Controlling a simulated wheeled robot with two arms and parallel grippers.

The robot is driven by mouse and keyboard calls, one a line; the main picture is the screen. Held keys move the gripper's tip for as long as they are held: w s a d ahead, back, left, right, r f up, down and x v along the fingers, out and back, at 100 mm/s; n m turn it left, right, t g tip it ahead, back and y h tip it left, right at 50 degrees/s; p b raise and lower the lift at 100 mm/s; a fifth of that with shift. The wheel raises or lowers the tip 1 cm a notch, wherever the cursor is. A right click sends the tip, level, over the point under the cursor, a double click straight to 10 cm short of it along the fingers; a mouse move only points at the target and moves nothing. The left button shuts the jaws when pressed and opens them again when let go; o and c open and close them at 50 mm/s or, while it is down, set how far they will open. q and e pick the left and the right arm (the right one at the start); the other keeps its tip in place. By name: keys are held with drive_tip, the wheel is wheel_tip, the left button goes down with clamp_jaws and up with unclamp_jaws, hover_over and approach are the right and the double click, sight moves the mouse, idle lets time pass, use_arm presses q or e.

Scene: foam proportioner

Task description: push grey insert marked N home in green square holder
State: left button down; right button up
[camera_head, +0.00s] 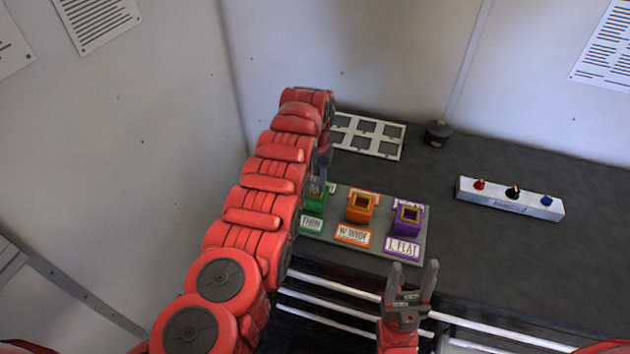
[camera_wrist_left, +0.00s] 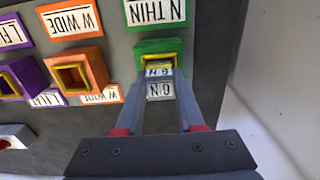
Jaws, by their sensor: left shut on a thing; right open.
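The green square holder (camera_head: 315,202) is the leftmost of three holders on a grey plate, partly hidden by my left arm. It also shows in the left wrist view (camera_wrist_left: 151,46), with a yellow-lined opening. My left gripper (camera_wrist_left: 164,75) points at this opening, its fingers shut on the grey insert (camera_wrist_left: 159,90), which has a pale label with an N. The insert is at the holder's mouth; how deep it sits I cannot tell. In the head view my left gripper (camera_head: 321,177) is mostly hidden behind its arm. My right gripper (camera_head: 411,272) is open and empty in front of the plate.
The orange holder (camera_head: 361,209) and purple holder (camera_head: 407,219) stand to the right, with cards in front. A white tray (camera_head: 390,152) with square recesses lies behind. A box with coloured knobs (camera_head: 510,198) is at right. The bench between is clear.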

use_arm(q)
drive_tip(key=shift+p, duration=0.5)
idle(0.3)
drive_tip(key=shift+c, duration=0.6)
unclamp_jaws()
drive_tip(key=shift+r, duration=0.15)
drive_tip(key=shift+r+p, duration=0.7)
drive_tip(key=shift+r, duration=2.2)
